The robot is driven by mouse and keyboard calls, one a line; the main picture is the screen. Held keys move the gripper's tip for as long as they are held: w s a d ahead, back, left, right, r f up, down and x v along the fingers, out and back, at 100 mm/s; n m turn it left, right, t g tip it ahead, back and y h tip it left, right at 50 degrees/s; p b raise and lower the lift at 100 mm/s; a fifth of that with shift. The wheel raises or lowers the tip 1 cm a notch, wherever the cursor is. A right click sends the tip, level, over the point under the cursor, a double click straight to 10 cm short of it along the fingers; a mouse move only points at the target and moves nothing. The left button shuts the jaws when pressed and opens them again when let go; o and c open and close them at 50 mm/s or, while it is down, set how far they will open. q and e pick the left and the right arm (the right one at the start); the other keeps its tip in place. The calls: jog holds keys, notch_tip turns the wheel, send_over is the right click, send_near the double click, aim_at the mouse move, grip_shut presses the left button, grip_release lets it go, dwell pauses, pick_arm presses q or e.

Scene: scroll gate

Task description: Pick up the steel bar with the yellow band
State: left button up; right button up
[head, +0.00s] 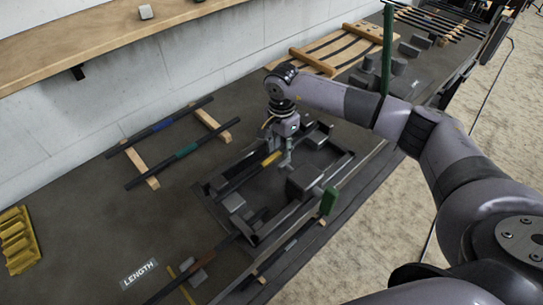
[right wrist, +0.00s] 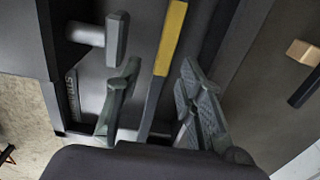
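The steel bar with the yellow band (head: 271,159) lies in the dark tray-like fixture (head: 247,222) in the middle of the bench. In the right wrist view the bar's yellow band (right wrist: 171,38) shows near the top, and its dark length runs down between my fingers. My right gripper (head: 284,158) points down at the bar from above. In the right wrist view its two fingers (right wrist: 160,78) are open, one on each side of the bar, with gaps visible. The bar's lower end is hidden by the gripper body. My left gripper is not in view.
A blue-banded bar (head: 163,124) and a green-banded bar (head: 187,150) rest on wooden strips at the left. Grey blocks (head: 304,180) and a green upright piece (head: 329,201) stand around the fixture. A yellow rack (head: 18,240) sits far left. A wall backs the bench.

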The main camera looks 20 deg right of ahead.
jog(key=shift+c, duration=0.4)
grip_shut()
dwell(0.6)
